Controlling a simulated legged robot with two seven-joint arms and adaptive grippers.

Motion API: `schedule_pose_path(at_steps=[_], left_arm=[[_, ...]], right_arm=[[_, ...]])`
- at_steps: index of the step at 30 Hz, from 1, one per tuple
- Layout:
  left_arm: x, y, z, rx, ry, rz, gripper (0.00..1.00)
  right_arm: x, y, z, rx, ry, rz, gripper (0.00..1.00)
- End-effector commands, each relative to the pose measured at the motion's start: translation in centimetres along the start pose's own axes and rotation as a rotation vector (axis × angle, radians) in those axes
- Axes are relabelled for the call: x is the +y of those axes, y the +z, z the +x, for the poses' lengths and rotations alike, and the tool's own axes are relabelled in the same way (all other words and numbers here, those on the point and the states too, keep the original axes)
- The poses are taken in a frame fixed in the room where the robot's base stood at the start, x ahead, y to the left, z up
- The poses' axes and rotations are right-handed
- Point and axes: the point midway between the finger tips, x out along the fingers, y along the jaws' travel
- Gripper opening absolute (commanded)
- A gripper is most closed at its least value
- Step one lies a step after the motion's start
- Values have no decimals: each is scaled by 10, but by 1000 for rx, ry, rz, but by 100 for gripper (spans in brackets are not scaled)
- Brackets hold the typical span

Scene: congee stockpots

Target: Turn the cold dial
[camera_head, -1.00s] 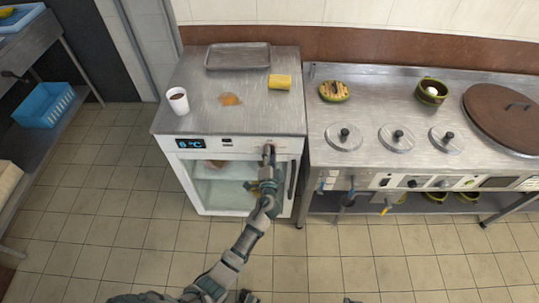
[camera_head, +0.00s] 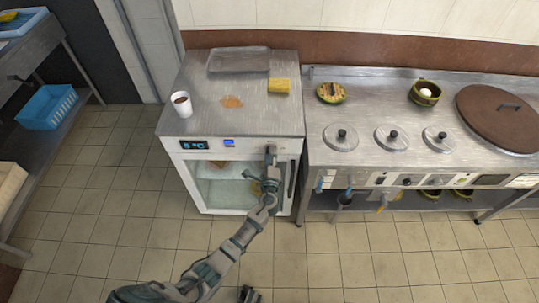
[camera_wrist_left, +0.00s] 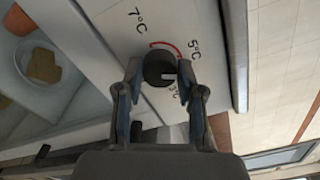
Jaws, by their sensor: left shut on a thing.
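The cold dial (camera_wrist_left: 160,70) is a dark round knob on the white front of a small glass-door fridge (camera_head: 230,170). In the left wrist view, 7°C, 5°C and 3°C labels and a red curved mark surround it. A pale pointer line on the knob points right, between the 5°C and 3°C labels. My left gripper (camera_wrist_left: 159,67) is shut on the dial, one finger on each side. In the head view the left gripper (camera_head: 270,153) is at the fridge's upper right front and hides the dial. A lit temperature display (camera_head: 193,145) sits at the front's left.
On the fridge top are a cup (camera_head: 181,103), a metal tray (camera_head: 239,59), a yellow sponge (camera_head: 279,86) and an orange-brown stain (camera_head: 231,102). A steel counter with several lidded pots (camera_head: 392,138) adjoins on the right. The floor (camera_head: 110,190) to the left is clear.

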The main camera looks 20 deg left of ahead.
Motion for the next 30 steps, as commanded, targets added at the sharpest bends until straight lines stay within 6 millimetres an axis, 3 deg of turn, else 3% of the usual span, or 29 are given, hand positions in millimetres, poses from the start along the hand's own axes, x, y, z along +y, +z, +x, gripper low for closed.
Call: schedule_pose_path(at_steps=[13, 30], left_arm=[[1, -2, -1, 8, 3, 425, 3], [3, -2, -2, 11, 3, 926, 3]], right_arm=[[-3, 16, 60, -18, -3, -7, 0], [-5, 62, 123, -45, -5, -16, 0]])
